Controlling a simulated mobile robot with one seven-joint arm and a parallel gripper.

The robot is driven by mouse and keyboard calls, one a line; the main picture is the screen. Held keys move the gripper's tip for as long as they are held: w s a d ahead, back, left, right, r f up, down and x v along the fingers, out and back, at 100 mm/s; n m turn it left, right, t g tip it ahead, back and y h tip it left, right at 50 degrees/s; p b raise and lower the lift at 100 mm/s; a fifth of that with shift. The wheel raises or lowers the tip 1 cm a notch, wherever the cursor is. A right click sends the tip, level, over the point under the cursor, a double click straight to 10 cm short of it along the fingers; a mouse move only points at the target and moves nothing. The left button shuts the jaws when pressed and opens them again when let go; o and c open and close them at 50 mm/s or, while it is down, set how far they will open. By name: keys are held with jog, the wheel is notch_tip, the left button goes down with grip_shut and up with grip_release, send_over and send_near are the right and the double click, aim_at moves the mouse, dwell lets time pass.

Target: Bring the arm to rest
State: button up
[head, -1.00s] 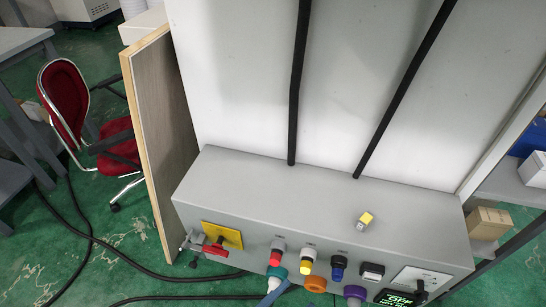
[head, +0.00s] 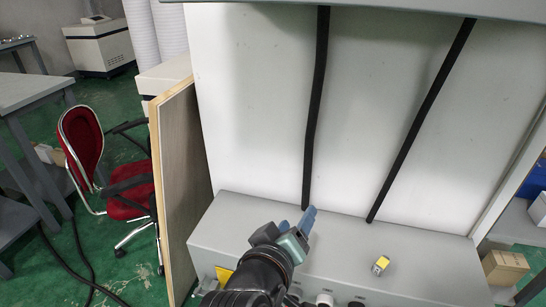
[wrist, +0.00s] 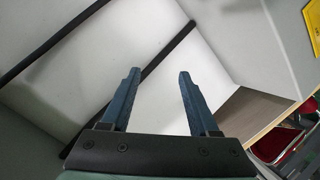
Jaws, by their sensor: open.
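My gripper (head: 297,220) is above the grey control box (head: 430,252) in the head view, in front of the pale upright panel (head: 258,120). Its two blue fingers are apart, and nothing shows between them. In the wrist view the fingers (wrist: 159,76) point toward the pale panel and a black cable. My dark arm rises from the bottom of the head view and covers part of the box front.
A small yellow and white block (head: 381,265) lies on the box top, right of my gripper. Two black cables (head: 316,110) run up the panel. A wooden board (head: 182,185) and red chair (head: 84,145) stand left. A cardboard box (head: 505,267) is at right.

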jog(key=a+r+m+t+y+p, duration=0.1)
jog(key=a+r+m+t+y, duration=0.15)
jog(key=r, duration=0.85)
jog(key=a+r+m+t+y, duration=0.15)
jog(key=r+t, duration=0.25)
jog(key=r, duration=0.6)
jog(key=s+r+t+p, duration=0.2)
jog(key=s+r+t, duration=0.2)
jog(key=r, duration=0.8)
jog(key=s+r+t+p, duration=0.1)
jog(key=s+r+t, duration=0.3)
jog(key=s+r, duration=0.4)
notch_tip(320, 180, up, 5)
jog(key=shift+s+r+m+y+p, duration=0.15)
jog(key=shift+s+m+y+p, duration=0.15)
jog(key=shift+s+y+p, duration=0.1)
jog(key=shift+w, duration=0.1)
